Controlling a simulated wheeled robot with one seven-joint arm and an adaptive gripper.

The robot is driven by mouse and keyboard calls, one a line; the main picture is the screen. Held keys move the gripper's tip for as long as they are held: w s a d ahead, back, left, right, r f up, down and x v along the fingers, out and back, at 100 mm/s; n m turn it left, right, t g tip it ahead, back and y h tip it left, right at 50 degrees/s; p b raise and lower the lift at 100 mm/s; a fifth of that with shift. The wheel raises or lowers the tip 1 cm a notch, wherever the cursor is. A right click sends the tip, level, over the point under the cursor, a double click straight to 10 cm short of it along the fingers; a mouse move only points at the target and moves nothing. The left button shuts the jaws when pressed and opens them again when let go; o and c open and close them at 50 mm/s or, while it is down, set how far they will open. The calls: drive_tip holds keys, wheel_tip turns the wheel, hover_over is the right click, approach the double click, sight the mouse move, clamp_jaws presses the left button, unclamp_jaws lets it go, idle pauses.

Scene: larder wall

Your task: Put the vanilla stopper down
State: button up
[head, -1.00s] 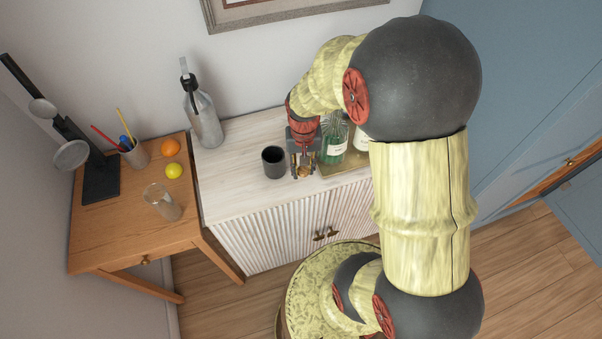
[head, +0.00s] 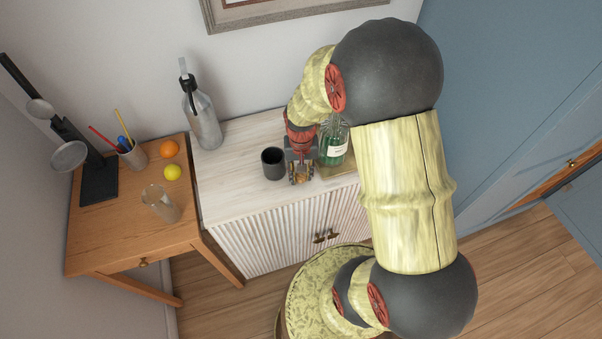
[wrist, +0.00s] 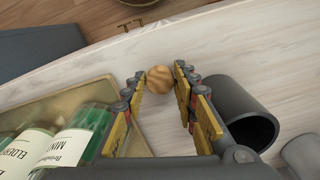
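The vanilla stopper, a small round wooden ball with light banding (wrist: 159,79), shows between my fingertips in the wrist view, above or on the pale cabinet top (wrist: 85,80). A slim gap seems to show between the ball and the finger pads, so my gripper (wrist: 161,76) looks open around it. Whether the ball rests on the wood is hard to tell. In the head view my gripper (head: 301,178) points down near the cabinet's front edge, just right of a dark cup (head: 273,163); the stopper is not clear there.
Green labelled bottles (wrist: 85,135) stand in a brassy tray (wrist: 40,112), left of my fingers in the wrist view. The dark cup (wrist: 240,108) is close on the right. A grey bottle (head: 203,120) stands at the back left of the cabinet. Bare top lies between.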

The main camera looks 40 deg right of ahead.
drive_tip(key=o, duration=0.3)
drive_tip(key=shift+o, duration=0.2)
wheel_tip(320, 180, up, 12)
drive_tip(key=p, duration=0.2)
wheel_tip(320, 180, up, 12)
drive_tip(key=n+t, duration=0.2)
hover_over(301, 176)
drive_tip(key=s+a, duration=0.2)
drive_tip(key=a, duration=0.3)
drive_tip(key=s+a+r+n+t, duration=0.3)
drive_tip(key=s+a+r+n, duration=0.1)
drive_tip(key=s+a+r, duration=0.3)
drive_tip(key=s+r, duration=0.2)
drive_tip(key=s, duration=0.1)
drive_tip(key=shift+t, duration=0.3)
wheel_tip(301, 176, down, 4)
drive_tip(key=b, duration=0.4)
drive_tip(key=shift+f, duration=0.15)
